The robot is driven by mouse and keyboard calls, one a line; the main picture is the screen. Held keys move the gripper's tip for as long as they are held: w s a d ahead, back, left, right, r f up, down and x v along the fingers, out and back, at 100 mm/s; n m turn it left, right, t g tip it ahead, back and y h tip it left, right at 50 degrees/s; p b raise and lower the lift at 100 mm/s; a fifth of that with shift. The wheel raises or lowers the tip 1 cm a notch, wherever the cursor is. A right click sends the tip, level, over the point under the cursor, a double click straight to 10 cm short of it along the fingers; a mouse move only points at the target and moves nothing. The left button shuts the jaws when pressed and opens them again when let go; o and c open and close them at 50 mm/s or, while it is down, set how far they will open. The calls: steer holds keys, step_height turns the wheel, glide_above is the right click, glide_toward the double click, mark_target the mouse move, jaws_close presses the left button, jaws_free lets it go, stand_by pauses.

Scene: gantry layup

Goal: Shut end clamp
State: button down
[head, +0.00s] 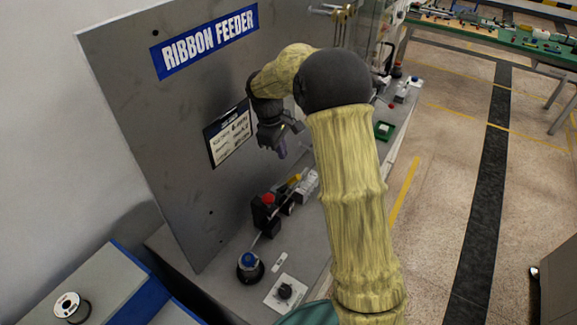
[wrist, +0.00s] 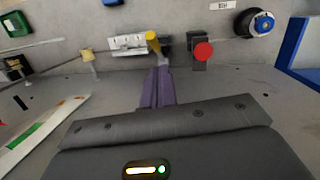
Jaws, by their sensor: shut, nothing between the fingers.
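A row of fixtures stands on the grey bench below the panel. It has a black block with a red knob (head: 267,200), a yellow handle (head: 294,179) and a pale grey block (head: 307,186). In the wrist view the red knob (wrist: 203,52) is right of the yellow handle (wrist: 152,37), and the pale block (wrist: 128,44) is to its left. No label shows which part is the end clamp. My gripper (head: 281,153) is shut and empty above these fixtures. In the wrist view its purple fingertips (wrist: 160,70) point toward the yellow handle; contact cannot be told.
The upright grey panel (head: 165,125) with a "RIBBON FEEDER" sign (head: 210,42) and a placard (head: 228,133) stands close behind my gripper. A green tray (head: 391,131) lies farther along.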

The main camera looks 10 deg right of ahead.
steer(key=shift+w+n, duration=0.3)
steer(key=shift+w, duration=0.5)
steer(key=shift+f, duration=0.1)
steer(key=p, duration=0.4)
glide_above(289, 181)
steer(key=f, duration=0.9)
steer(key=shift+w+a+f, duration=0.15)
steer(key=shift+w+f, duration=0.05)
steer(key=shift+f, duration=0.1)
